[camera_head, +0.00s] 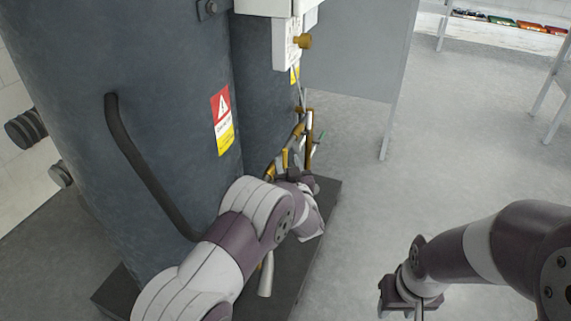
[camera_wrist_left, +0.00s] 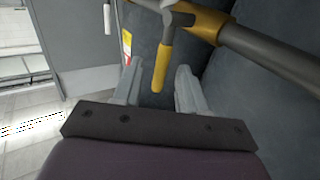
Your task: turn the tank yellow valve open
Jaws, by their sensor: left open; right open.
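The large dark grey-blue tank (camera_head: 165,110) fills the left of the head view. Yellow valve and pipe parts (camera_head: 284,158) sit low on its right side, partly hidden by my left arm. In the left wrist view a yellow valve handle (camera_wrist_left: 162,68) hangs down from a metal stem, beside a yellow pipe fitting (camera_wrist_left: 205,22). My left gripper (camera_wrist_left: 158,70) is open, with the handle's lower end seen between its two fingers; contact cannot be told. In the head view my left gripper (camera_head: 300,180) is beside the valves, its fingers mostly hidden. My right gripper (camera_head: 408,302) is open and empty, away from the tank.
A thick grey pipe (camera_wrist_left: 270,52) runs right from the fitting. A dark curved handle (camera_head: 150,170) is on the tank front. The tank stands on a dark base (camera_head: 318,215). The floor (camera_head: 455,150) on the right is clear.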

